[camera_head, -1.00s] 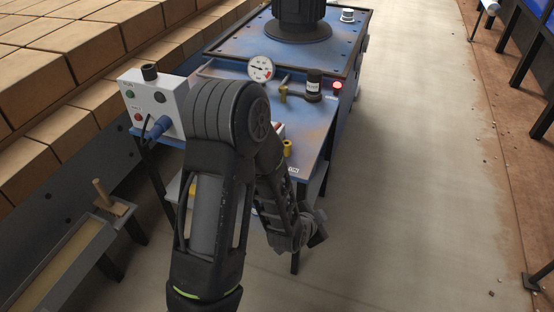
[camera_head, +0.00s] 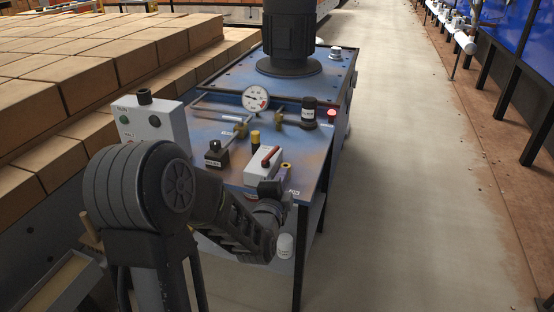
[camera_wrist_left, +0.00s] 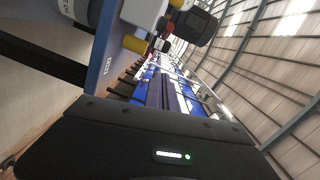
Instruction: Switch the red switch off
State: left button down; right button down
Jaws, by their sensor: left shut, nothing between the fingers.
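The red switch (camera_head: 270,156) is a red lever on top of a white box (camera_head: 262,168), near the front right corner of the blue bench. My left gripper (camera_head: 272,188) is at the near side of this box, close to the bench's front edge. It is shut and empty; its fingertips are small and partly hard to make out. I cannot tell whether it touches the box. In the left wrist view, a white housing (camera_wrist_left: 145,14) and a yellow knob (camera_wrist_left: 134,45) show at the top. My right gripper is not in view.
The blue bench (camera_head: 318,158) also carries a pressure gauge (camera_head: 255,98), yellow-capped fittings, a black-capped cylinder (camera_head: 308,112) and a red lamp (camera_head: 331,114). The floor at right is clear.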

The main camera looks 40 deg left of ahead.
aim_at(273, 164)
pick_arm(q)
jog(key=b+x, duration=0.1)
jog(key=x, duration=0.8)
jog(key=shift+w+a+f+b, duration=0.1)
jog(key=shift+a+b, duration=0.1)
jog(key=shift+b, duration=0.2)
jog(key=shift+s+a+f, duration=0.1)
jog(key=shift+s+a, duration=0.1)
jog(key=shift+a, duration=0.4)
jog(key=shift+s+a+f, duration=0.1)
jog(key=shift+s+a, duration=0.05)
jog(key=shift+a, duration=0.45)
jog(key=shift+s+a+b, duration=0.1)
jog(key=shift+a+b, duration=0.2)
jog(key=shift+a, duration=0.2)
jog(key=shift+a+f+b, duration=0.25)
jog(key=shift+a+b, duration=0.4)
jog(key=shift+b, duration=0.05)
jog(key=shift+r, duration=0.15)
